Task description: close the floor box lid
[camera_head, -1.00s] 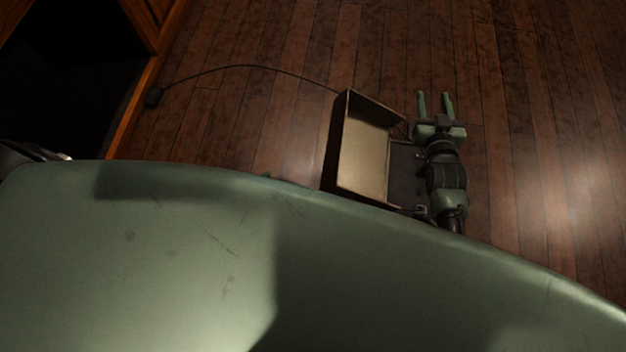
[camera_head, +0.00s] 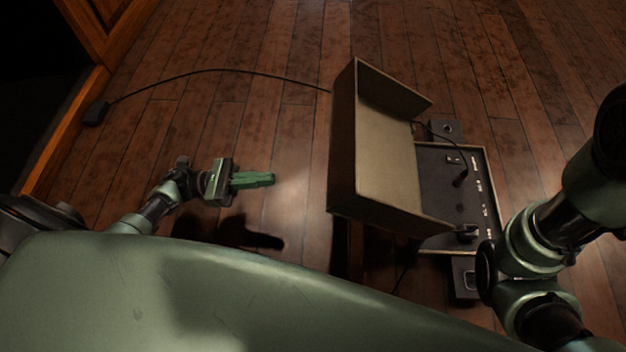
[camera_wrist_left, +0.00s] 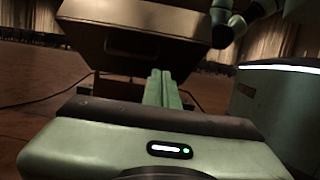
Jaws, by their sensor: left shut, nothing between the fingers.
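The floor box (camera_head: 455,195) is on the wooden floor, with a dark panel of sockets and a plugged-in cable. Its tan, deep-sided lid (camera_head: 385,155) stands open, tilted up at the panel's left side. My left gripper (camera_head: 272,179) is shut and empty, left of the lid, pointing at its outer face with a gap between. In the left wrist view the lid (camera_wrist_left: 140,38), with a slot-like handle, lies beyond the closed fingers (camera_wrist_left: 162,75). My right arm comes in at the right beside the box; its gripper is not visible.
A thin black cable (camera_head: 215,71) runs over the floor from behind the lid to a small dark block (camera_head: 96,114) by wooden furniture (camera_head: 95,30) at the left. The floor between my left gripper and the lid looks clear.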

